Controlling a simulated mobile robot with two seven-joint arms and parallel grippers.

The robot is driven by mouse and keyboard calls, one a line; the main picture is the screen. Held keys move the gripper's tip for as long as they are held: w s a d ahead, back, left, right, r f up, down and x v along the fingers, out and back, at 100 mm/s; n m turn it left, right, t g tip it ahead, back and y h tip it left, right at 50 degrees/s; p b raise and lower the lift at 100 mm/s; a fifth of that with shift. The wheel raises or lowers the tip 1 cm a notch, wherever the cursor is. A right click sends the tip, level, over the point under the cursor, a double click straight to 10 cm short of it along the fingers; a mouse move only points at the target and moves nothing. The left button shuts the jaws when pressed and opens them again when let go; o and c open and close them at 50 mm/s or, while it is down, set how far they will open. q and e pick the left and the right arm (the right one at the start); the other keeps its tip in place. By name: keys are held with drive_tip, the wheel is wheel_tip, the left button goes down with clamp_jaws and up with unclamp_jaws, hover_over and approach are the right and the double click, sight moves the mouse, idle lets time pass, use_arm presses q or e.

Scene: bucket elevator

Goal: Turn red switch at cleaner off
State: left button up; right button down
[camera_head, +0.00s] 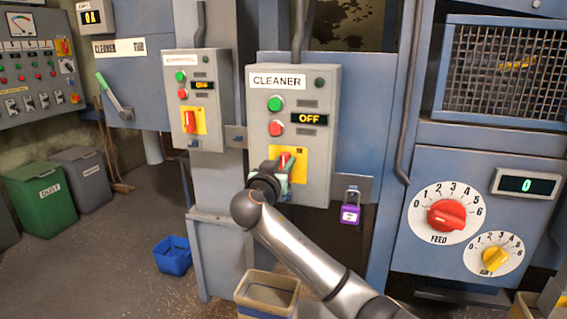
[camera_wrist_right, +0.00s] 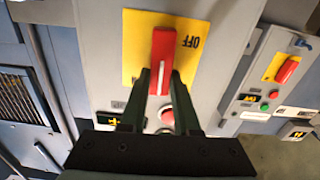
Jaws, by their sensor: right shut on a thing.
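The grey cleaner box (camera_head: 318,90) is labelled "CLEANER" and stands in the middle of the head view. Its display (camera_head: 310,119) reads "OFF". Low on its front is a yellow plate (camera_head: 301,155) with the red switch (camera_head: 287,158), partly hidden by my right gripper (camera_head: 275,172). In the right wrist view the red switch (camera_wrist_right: 162,48) points along the fingers, on the yellow plate (camera_wrist_right: 135,45) with "OFF" printed to its right. The right gripper's fingers (camera_wrist_right: 160,82) close on both sides of the red handle. My left gripper is not in view.
A similar box (camera_head: 195,112) with its own red switch is left of the cleaner box. A purple padlock (camera_head: 350,210) hangs at lower right. The feed panel (camera_head: 510,205) with knobs is at the right. A blue bin (camera_head: 173,257) and a tan bucket (camera_head: 268,291) are below.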

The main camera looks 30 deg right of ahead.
drive_tip(key=n, duration=0.1)
drive_tip(key=n+p, duration=0.2)
drive_tip(key=shift+w+a+n, duration=0.2)
drive_tip(key=shift+a+n, duration=0.05)
drive_tip(key=shift+n, duration=0.15)
drive_tip(key=shift+w+n+p, duration=0.1)
drive_tip(key=shift+n+p, duration=0.75)
drive_tip(key=shift+n, duration=0.05)
drive_tip(key=shift+a+f+n+p, duration=0.1)
drive_tip(key=shift+n+p, duration=0.2)
drive_tip(key=shift+n, duration=0.1)
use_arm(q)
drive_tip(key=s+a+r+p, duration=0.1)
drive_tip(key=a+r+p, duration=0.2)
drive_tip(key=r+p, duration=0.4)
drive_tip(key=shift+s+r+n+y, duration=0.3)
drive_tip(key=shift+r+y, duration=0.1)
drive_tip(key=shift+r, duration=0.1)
use_arm(e)
drive_tip(key=shift+w+a+f+n, duration=0.1)
drive_tip(key=shift+f+n, duration=0.2)
drive_tip(key=shift+n, duration=1.5)
drive_tip(key=shift+w+a+f+n, duration=0.15)
drive_tip(key=shift+f+n, duration=0.1)
drive_tip(key=shift+n, duration=1.55)
drive_tip(key=shift+w+f+n, duration=0.1)
drive_tip(key=shift+f+n, duration=0.2)
drive_tip(key=shift+n, duration=1.5)
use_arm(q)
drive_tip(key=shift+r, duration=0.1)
